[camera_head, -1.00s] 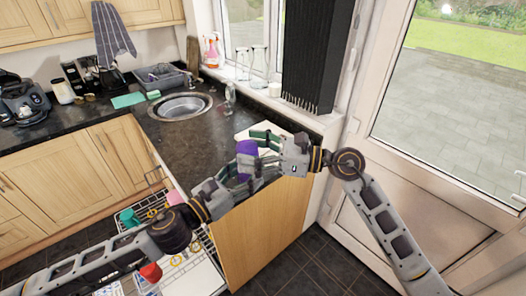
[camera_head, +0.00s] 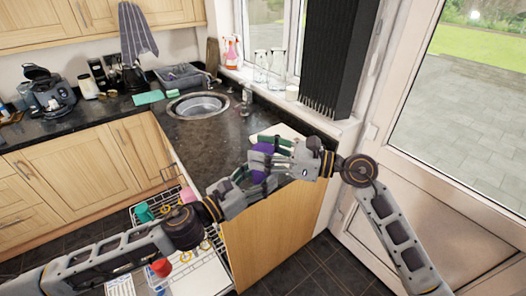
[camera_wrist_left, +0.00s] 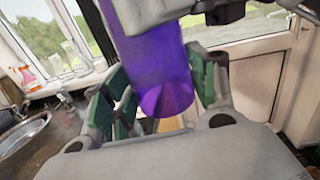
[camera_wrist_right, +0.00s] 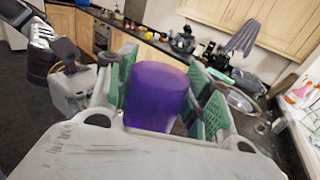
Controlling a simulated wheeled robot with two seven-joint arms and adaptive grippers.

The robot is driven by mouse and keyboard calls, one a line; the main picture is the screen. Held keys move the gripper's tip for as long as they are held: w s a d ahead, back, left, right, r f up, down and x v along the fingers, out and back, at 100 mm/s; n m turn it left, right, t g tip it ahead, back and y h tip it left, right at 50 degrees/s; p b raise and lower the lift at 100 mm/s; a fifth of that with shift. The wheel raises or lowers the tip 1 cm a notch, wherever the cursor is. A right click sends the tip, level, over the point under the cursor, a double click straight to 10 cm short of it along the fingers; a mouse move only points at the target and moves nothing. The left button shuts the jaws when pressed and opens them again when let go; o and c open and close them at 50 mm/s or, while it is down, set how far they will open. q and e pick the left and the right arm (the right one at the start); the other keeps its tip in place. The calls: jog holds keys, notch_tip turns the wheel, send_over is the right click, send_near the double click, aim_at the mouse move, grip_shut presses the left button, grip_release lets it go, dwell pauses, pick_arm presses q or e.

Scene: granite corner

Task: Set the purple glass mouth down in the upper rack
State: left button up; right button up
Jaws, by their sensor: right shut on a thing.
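The purple glass (camera_head: 262,149) is up in the air above the wooden panel beside the dishwasher, between my two grippers. My right gripper (camera_head: 270,157) is shut on it; in the right wrist view the glass (camera_wrist_right: 155,96) fills the space between the green pads. My left gripper (camera_head: 250,182) is at the lower end of the glass. In the left wrist view its green-padded fingers stand apart on either side of the glass (camera_wrist_left: 160,75), with gaps showing. The upper rack (camera_head: 203,238) is pulled out at lower left, partly hidden by my left arm.
A teal cup (camera_head: 144,213) and yellow-rimmed items stand in the rack. A red-topped item (camera_head: 161,267) is lower down. The dark counter (camera_head: 200,140) has a round sink (camera_head: 198,106); glass bottles stand on the sill. A door is at right.

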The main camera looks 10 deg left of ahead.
pick_arm(q)
jog(key=o, duration=0.5)
jog(key=shift+c, duration=0.2)
